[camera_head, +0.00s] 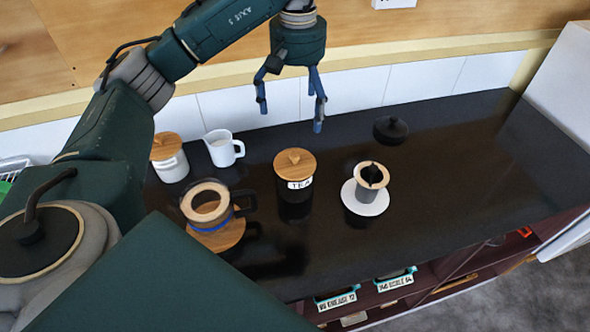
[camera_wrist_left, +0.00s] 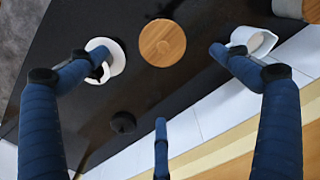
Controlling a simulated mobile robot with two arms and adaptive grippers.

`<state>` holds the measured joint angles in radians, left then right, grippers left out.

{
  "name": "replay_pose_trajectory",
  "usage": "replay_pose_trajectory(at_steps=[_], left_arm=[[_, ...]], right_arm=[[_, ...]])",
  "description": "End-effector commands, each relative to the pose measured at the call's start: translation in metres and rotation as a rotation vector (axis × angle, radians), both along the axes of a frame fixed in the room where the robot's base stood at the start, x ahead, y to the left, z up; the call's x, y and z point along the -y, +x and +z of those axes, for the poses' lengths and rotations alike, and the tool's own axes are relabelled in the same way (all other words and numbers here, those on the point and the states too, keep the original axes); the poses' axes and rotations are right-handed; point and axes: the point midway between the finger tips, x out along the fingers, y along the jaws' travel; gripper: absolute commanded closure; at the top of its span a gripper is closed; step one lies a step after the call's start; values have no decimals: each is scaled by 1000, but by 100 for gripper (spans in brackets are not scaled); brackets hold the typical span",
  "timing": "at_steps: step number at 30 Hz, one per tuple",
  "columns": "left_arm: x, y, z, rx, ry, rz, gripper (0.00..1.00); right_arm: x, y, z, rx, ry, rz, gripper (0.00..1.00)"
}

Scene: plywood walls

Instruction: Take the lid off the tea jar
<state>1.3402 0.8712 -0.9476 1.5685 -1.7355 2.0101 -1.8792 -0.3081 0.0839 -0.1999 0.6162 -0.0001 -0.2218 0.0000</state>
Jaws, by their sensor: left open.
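The tea jar (camera_head: 297,192) stands upright on the black counter, dark with a white TEA label. Its round wooden lid (camera_head: 295,163) with a small knob sits on top. In the left wrist view the lid (camera_wrist_left: 162,43) shows from above as a wooden disc, beyond the fingers. My left gripper (camera_head: 291,108) is open and empty, with its fingers pointing down above and behind the jar, apart from the lid. In the left wrist view the open fingers (camera_wrist_left: 165,90) are spread wide. My right gripper is in neither view.
A white jar with a wooden lid (camera_head: 169,160), a white pitcher (camera_head: 222,149) and a glass pot (camera_head: 209,203) stand left of the tea jar. A black lid-like object (camera_head: 390,130) lies behind. The counter's right side is clear.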

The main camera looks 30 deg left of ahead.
Motion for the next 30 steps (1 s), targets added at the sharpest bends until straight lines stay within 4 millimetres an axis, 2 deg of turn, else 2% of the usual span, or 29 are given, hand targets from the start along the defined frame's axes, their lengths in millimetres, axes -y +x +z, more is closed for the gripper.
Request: replay_pose_trajectory(at_steps=[1,3,10,17,21,25,30], left_arm=[[0,0,-18,-1,0,0,0],[0,0,-30,-1,0,0,0],[0,0,-56,-1,-1,0,0],[0,-1,-86,-5,-1,-1,0],[-1,-1,-101,-4,0,1,0],[-1,0,-110,-1,0,1,0],[-4,-4,-128,-7,1,1,0]], right_arm=[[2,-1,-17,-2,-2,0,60],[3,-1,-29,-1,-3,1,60],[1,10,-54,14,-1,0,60],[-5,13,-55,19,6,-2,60],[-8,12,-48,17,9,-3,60],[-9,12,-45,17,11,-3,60],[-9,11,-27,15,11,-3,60]])
